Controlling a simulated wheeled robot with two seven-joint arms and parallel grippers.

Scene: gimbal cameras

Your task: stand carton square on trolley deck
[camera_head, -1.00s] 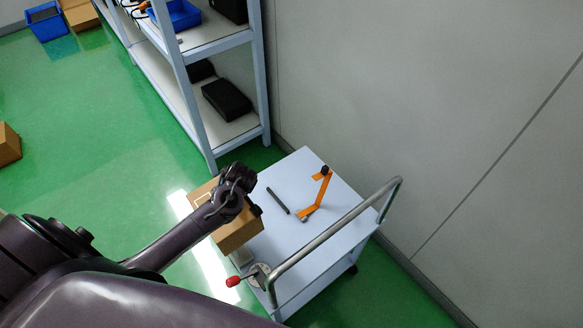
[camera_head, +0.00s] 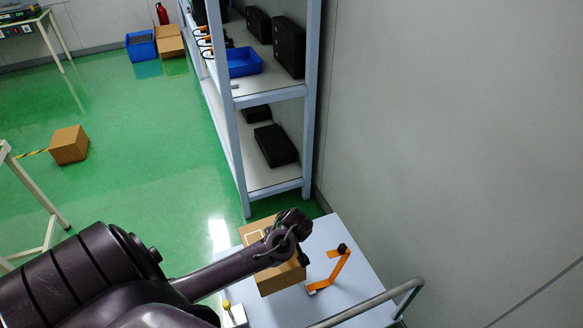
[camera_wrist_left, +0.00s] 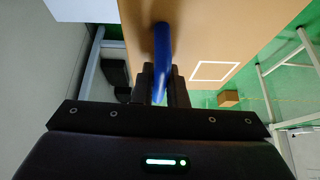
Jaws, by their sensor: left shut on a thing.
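A brown carton (camera_head: 277,279) with a white outlined square is at the trolley's far left part in the head view, partly hidden by my left arm. It overlaps the pale trolley deck (camera_head: 368,278); whether it touches the deck or hangs above it I cannot tell. In the left wrist view the carton (camera_wrist_left: 215,35) fills the upper middle, with a blue handle (camera_wrist_left: 161,50) on its face. My left gripper (camera_wrist_left: 160,88) is shut on this handle; in the head view the gripper (camera_head: 298,240) is at the carton's upper right. My right gripper is not in view.
An orange bracket-like thing (camera_head: 341,270) with a dark knob stands on the deck close right of the carton. The trolley's metal push bar (camera_head: 375,302) is in front. A yellow-knobbed piece (camera_head: 227,304) is at front left. A shelf rack (camera_head: 231,130) stands behind, the wall right.

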